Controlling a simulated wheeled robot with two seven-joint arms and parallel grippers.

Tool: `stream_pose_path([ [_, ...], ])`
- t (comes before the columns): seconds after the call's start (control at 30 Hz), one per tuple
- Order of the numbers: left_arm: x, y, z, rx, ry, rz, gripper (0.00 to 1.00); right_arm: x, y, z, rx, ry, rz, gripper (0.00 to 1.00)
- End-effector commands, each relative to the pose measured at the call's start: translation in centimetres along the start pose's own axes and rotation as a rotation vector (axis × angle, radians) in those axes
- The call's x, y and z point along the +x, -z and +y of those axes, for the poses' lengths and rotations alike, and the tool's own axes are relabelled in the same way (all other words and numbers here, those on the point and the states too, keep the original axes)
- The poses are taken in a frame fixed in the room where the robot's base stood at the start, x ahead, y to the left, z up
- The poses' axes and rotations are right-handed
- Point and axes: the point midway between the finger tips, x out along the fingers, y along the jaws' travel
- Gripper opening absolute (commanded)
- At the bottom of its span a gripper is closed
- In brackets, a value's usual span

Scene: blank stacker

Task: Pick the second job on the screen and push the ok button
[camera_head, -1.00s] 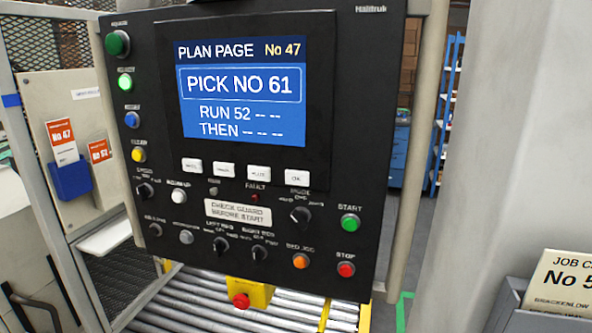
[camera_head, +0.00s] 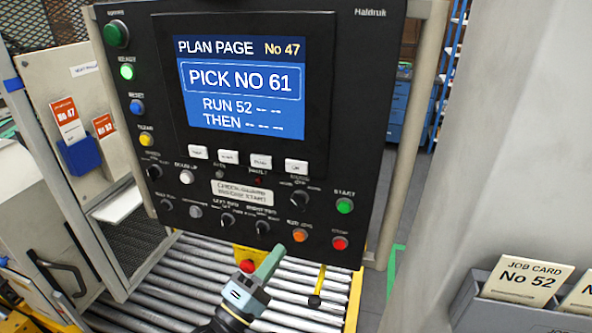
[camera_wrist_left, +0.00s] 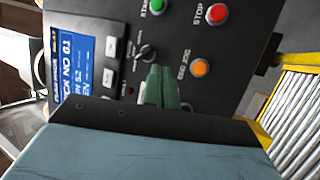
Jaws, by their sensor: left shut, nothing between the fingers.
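The screen (camera_head: 242,88) on the black control panel reads PLAN PAGE No 47, PICK NO 61 in a box, RUN 52 and THEN with dashes. Several white buttons sit in a row under it; the rightmost (camera_head: 296,167) has a label too small to read for certain. The screen also shows sideways in the left wrist view (camera_wrist_left: 75,70). My left gripper (camera_head: 270,262) is shut and empty, in front of the panel's lower edge and below the buttons. Its closed green fingers (camera_wrist_left: 160,85) point toward the panel in the wrist view. My right gripper is not in view.
Below the white buttons are knobs, a green START button (camera_head: 344,205), a red STOP button (camera_head: 339,242) and an orange button (camera_head: 300,235). Metal rollers (camera_head: 190,265) run beneath. A No 52 job card (camera_head: 522,281) stands in a grey holder at right. Red-orange cards hang at left.

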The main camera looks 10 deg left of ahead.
Motion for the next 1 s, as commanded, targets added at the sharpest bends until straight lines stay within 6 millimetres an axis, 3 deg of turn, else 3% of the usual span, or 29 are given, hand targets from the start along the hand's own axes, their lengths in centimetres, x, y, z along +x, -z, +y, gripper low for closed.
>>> stream_pose_path([
  [0.03, 1.0, -0.1, 3.5, -0.065, -0.070, -0.006, 0.00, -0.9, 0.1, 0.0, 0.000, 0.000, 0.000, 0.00],
  [0.1, 1.8, -0.2, 7.0, -0.153, -0.150, -0.016, 0.00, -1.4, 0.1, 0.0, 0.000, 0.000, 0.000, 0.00],
  [0.2, 2.4, -0.4, 10.9, -0.252, -0.236, -0.032, 0.00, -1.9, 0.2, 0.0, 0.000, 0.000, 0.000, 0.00],
  [0.3, 2.5, -0.4, 13.2, -0.318, -0.289, -0.045, 0.00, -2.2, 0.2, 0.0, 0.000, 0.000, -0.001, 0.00],
  [0.47, 2.6, -0.5, 14.4, -0.355, -0.317, -0.053, 0.00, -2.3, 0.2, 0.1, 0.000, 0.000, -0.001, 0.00],
  [0.8, 2.7, -0.4, 14.2, -0.352, -0.316, -0.052, 0.00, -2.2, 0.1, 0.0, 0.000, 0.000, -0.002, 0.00],
  [1.0, 4.1, 0.1, 13.5, -0.350, -0.318, -0.051, 0.00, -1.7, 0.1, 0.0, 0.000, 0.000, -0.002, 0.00],
])
